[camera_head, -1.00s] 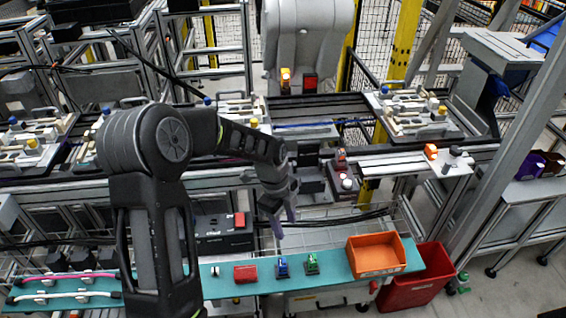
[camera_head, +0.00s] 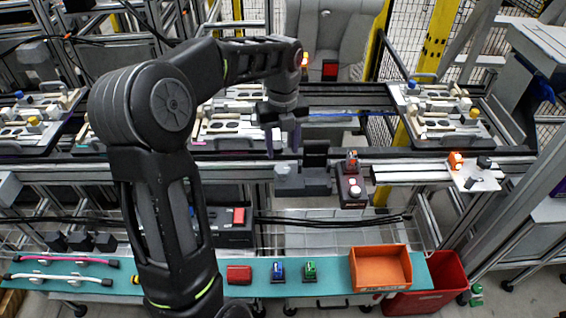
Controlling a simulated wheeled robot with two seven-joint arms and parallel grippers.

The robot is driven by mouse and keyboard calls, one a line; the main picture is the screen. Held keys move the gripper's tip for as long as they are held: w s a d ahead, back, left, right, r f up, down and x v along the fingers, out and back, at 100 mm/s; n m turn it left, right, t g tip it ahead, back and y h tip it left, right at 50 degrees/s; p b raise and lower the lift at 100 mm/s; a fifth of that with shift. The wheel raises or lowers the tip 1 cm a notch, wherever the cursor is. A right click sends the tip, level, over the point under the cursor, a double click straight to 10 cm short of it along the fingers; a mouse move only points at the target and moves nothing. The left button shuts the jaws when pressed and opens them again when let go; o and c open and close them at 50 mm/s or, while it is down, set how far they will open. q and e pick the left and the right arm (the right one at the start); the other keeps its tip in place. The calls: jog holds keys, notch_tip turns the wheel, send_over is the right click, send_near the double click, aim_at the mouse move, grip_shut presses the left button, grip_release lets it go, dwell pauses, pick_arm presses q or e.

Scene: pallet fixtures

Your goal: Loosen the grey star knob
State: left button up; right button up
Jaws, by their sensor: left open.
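My left arm hides part of this fixture. Similar pallet fixtures stand at the right (camera_head: 437,122) and the far left (camera_head: 40,108), with pale blocks and small knobs. A blue knob (camera_head: 412,84) and a yellow knob (camera_head: 465,103) show on the right one. I cannot pick out a grey star knob for certain; the knobs are small and partly hidden. My right gripper is not in view.
A teal bench (camera_head: 330,284) in front bears an orange bin (camera_head: 381,268), a red block (camera_head: 239,274), a blue part (camera_head: 279,271) and a green part (camera_head: 309,270). A red crate (camera_head: 425,290) stands to its right. A small button box (camera_head: 352,187) is right of the gripper.

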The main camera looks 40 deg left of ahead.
aim_at(282, 168)
pick_arm(q)
notch_tip(282, 168, down, 7)
jog(key=shift+r+p, duration=0.1)
jog(key=shift+p, duration=0.35)
jog(key=shift+c, duration=0.5)
grip_shut()
